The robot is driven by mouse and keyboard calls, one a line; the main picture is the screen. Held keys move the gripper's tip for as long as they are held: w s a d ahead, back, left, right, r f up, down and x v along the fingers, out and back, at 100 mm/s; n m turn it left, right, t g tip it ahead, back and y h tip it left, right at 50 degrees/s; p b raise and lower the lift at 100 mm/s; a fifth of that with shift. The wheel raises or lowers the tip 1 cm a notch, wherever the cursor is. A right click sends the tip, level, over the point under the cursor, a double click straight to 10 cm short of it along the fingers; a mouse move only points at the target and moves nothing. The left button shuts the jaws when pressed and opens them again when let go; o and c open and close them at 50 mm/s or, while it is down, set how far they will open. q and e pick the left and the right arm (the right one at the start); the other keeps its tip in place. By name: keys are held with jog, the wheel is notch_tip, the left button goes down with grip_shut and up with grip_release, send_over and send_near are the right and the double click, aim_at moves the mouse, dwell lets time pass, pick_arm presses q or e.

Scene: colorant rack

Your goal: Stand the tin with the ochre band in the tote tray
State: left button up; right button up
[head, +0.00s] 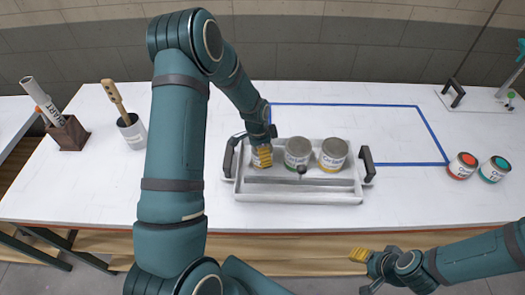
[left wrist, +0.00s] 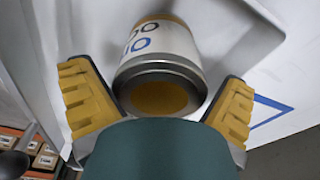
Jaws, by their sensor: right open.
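The tin with the ochre band (left wrist: 160,60) is between the fingers of my left gripper (left wrist: 158,100) in the left wrist view, with an ochre patch on its lid. Gaps show between tin and fingers, so that gripper is open around it. In the head view, my left gripper (head: 262,155) is at the left end of the grey tote tray (head: 300,196), and its fingers largely cover this tin. The tin appears to stand in the tray's rear compartment; its base is hidden. My right gripper (head: 366,262) is open and empty beyond the table's front edge.
A green-banded tin (head: 297,152) and a yellow-banded tin (head: 333,155) stand in the tray to the right. Red (head: 462,166) and teal (head: 494,169) tins stand far right. A brush pot (head: 132,131) and a wooden holder (head: 67,134) are left. The blue-taped area behind is clear.

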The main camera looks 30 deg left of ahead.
pick_arm(q)
jog(key=shift+r, duration=0.25)
notch_tip(320, 180, up, 12)
jog(key=s+a, duration=0.1)
jog(key=shift+f, duration=0.15)
dwell(0.6)
